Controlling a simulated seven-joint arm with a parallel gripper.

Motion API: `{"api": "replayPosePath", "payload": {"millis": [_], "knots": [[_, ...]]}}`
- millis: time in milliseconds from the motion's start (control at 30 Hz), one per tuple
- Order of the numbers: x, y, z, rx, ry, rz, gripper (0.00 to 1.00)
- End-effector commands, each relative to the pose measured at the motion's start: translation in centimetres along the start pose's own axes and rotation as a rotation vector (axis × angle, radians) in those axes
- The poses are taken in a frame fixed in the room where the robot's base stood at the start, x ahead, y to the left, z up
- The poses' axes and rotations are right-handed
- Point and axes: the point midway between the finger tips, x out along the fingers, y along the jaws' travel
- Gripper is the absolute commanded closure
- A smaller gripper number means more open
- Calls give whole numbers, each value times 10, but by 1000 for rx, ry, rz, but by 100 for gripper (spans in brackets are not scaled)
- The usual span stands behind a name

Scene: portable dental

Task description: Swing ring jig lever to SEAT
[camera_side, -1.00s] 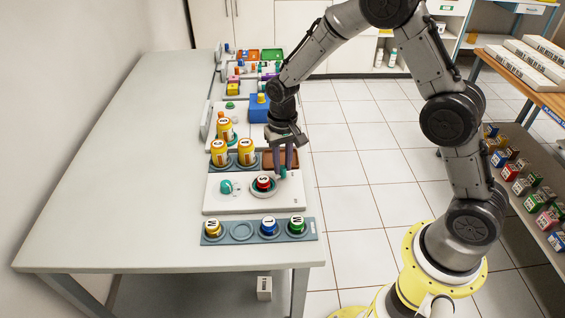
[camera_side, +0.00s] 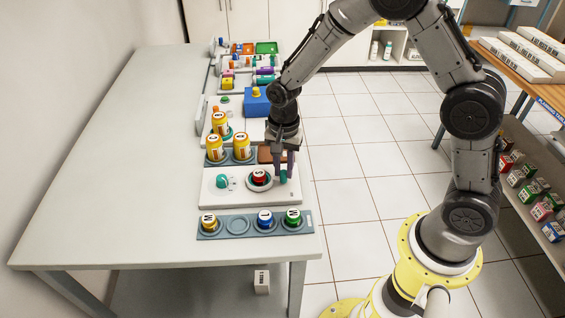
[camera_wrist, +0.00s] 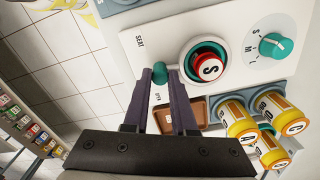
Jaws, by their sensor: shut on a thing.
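The ring jig (camera_side: 213,196) is a white panel on the bench. It carries a red cap marked S (camera_side: 259,175) in a round teal-and-white seat, also seen in the wrist view (camera_wrist: 209,67). A teal size dial (camera_wrist: 275,46) with letters stands beside it. The teal lever knob (camera_wrist: 160,72) is at the panel's edge, between the SEAT label (camera_wrist: 140,43) and the OPEN label (camera_wrist: 158,97). My gripper (camera_wrist: 160,78) is shut on the lever knob, one finger on each side. In the side view my gripper (camera_side: 284,174) points down at the knob, which its fingers partly cover.
A grey rack (camera_side: 237,226) with lettered caps lies in front of the jig. Yellow lettered bottles (camera_side: 241,148) and a brown tray (camera_wrist: 181,113) are close behind it. A blue box (camera_side: 256,103) stands further back. The bench's left side is bare.

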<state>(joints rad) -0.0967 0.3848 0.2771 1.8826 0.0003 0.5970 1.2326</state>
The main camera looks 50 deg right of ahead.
Motion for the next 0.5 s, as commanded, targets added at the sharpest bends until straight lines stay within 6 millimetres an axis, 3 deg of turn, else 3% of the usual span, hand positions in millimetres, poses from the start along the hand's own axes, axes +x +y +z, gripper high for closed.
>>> {"api": "replayPosePath", "payload": {"millis": [500], "knots": [[-2,1,25,409,1,-3,100]]}}
